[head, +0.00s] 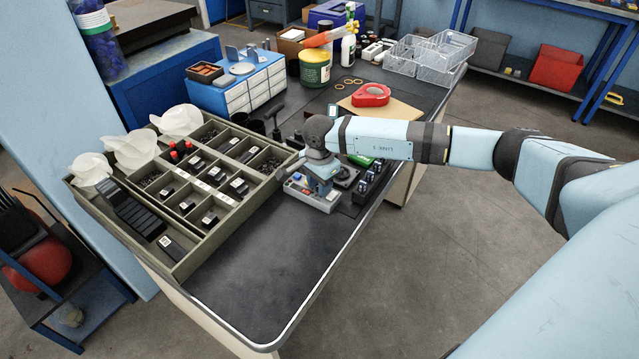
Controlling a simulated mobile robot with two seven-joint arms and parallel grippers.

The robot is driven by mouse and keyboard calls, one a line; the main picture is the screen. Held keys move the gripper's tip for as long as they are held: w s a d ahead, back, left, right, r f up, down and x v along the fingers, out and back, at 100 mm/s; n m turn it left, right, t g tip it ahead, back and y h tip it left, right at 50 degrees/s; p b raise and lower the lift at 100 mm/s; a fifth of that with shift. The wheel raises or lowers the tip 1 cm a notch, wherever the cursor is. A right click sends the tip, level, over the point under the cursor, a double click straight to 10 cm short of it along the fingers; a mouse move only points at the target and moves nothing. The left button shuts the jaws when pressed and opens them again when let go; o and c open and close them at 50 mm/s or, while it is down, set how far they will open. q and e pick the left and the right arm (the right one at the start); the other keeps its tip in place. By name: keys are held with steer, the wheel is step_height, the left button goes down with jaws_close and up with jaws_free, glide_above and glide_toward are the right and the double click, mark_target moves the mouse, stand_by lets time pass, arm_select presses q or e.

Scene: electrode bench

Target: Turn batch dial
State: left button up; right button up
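A light control box (300,193) with small red and blue buttons stands near the right edge of the bench. My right arm reaches in from the right, and its gripper (321,184) points down over this box. The gripper's fingers are small and partly merge with the box, so their opening and any contact are unclear. I cannot make out the batch dial; the gripper and wrist cover part of the box. My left gripper is not in view.
A compartment tray (222,232) with small black parts lies left of the box. A row of black blocks (371,182) stands close to its right. A red tape roll (371,95) lies on a board behind. The front of the bench (262,272) is clear.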

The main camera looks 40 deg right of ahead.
step_height(320, 180, up, 14)
stand_by(0.4)
steer(key=shift+f, duration=0.15)
steer(key=shift+s, duration=0.1)
